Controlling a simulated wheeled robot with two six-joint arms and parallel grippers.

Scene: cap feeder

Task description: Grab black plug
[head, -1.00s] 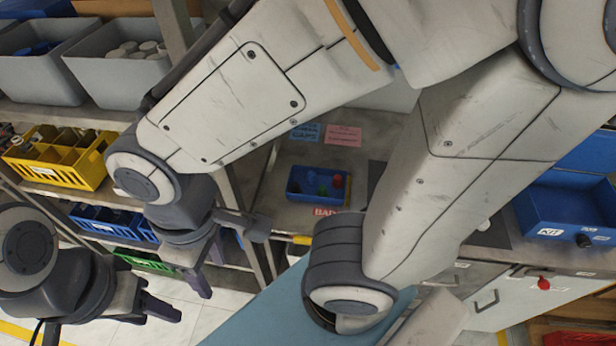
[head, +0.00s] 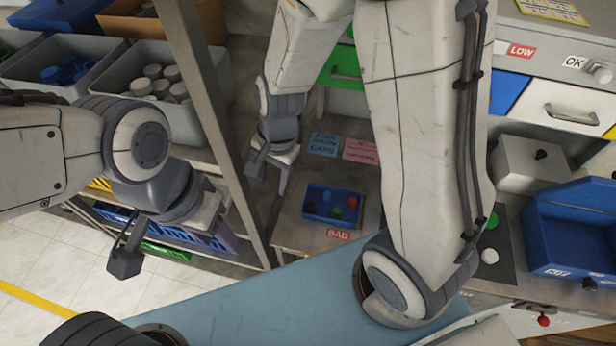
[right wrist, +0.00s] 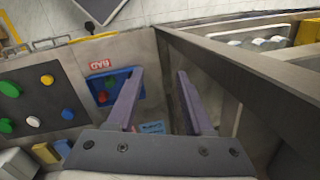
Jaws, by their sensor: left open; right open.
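A small blue tray (head: 334,222) stands on the bench behind a BAD label, holding a red cap (head: 351,202), a green cap (head: 336,213) and small dark pieces (head: 310,208). One dark piece may be the black plug; its colour is unclear at this size. My right gripper (head: 270,174) is open and empty, left of the tray and apart from it. In the right wrist view its fingers (right wrist: 158,108) are spread, with the tray (right wrist: 136,104) beside the left finger, which hides part of it. My left gripper (head: 178,246) is open and empty, farther left, near the shelf rack.
A steel post (head: 222,130) stands close to my right gripper. Blue and pink signs (head: 325,145) lie behind the tray. Grey bins (head: 130,100) hold caps at left. A dark board (head: 492,262) with coloured caps and a larger blue bin (head: 570,225) are at right.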

